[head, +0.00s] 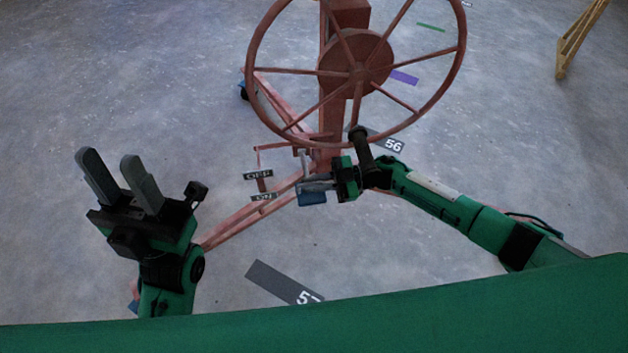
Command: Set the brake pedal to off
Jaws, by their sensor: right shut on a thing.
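The red brake assembly stands at the base of the lift's column (328,150), with an OFF label (258,175) above an ON label (263,197) to the left. My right gripper (314,184) reaches in from the right, its fingers pointing left and shut at the brake pedal (312,198), which seems to be the blue piece below the fingertips. The fingers partly hide the grasp, and the pedal's exact setting cannot be told. My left gripper (122,180) is open and empty at the left, well apart from the lift.
A red lift leg (235,225) runs toward the lower left. Floor markers 56 (393,146) and 57 (283,282) lie nearby. A wooden frame (575,45) stands far right.

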